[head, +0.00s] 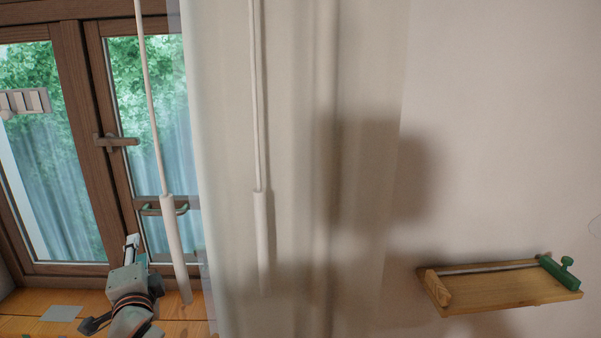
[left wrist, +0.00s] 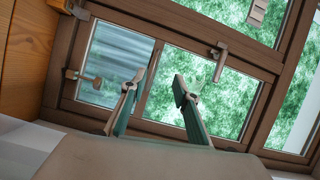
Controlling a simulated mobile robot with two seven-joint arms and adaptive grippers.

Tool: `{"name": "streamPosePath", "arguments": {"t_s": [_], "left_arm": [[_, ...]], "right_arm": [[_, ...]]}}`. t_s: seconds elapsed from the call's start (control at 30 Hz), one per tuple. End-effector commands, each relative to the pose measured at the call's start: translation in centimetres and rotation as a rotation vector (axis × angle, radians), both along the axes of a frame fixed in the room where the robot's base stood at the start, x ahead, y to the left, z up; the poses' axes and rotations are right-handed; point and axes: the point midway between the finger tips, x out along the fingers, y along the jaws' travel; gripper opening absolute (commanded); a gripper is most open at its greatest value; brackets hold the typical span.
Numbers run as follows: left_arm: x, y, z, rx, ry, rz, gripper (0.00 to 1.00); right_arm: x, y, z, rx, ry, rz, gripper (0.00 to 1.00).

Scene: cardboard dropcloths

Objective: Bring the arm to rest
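My left gripper (head: 132,246) shows low at the left of the head view, its arm rising from the bottom edge in front of the window. In the left wrist view its two fingers (left wrist: 157,84) stand apart with nothing between them, so it is open and empty. The fingers point towards the brown-framed window (left wrist: 150,70), with a gap whose depth I cannot judge. My right gripper is in neither view.
Two white rods hang by the curtain (head: 220,150); the nearer rod (head: 174,240) hangs just right of my left gripper. A wooden tray-like piece (head: 490,290) with a green clamp (head: 562,275) is at the right wall. A grey sheet (head: 62,313) lies on the wooden surface (head: 25,302).

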Motion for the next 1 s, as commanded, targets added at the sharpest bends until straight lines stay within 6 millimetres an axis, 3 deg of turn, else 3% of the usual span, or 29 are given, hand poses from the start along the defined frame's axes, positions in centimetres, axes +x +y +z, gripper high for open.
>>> {"name": "streamPosePath", "arguments": {"t_s": [0.17, 0.3, 0.4, 0.6, 0.9, 0.93, 1.0], "left_arm": [[-4.8, 0.8, -7.6, -0.141, 0.125, 0.017, 0.30], [-10.9, 1.2, -14.5, -0.289, 0.259, 0.055, 0.30], [-15.0, 1.2, -18.1, -0.376, 0.341, 0.086, 0.30], [-21.3, 1.0, -22.3, -0.487, 0.459, 0.142, 0.30], [-28.9, 0.6, -25.8, -0.594, 0.596, 0.218, 0.30], [-29.4, 0.5, -26.1, -0.604, 0.604, 0.222, 0.30], [-28.5, -0.5, -27.2, -0.635, 0.593, 0.192, 0.30]], "right_arm": [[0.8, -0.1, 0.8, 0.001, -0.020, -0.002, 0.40], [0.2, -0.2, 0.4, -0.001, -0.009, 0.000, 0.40], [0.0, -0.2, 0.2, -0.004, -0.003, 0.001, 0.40], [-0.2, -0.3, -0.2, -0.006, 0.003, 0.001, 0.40], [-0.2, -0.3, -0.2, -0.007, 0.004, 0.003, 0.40], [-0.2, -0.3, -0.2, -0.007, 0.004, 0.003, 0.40], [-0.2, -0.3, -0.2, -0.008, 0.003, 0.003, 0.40]]}}
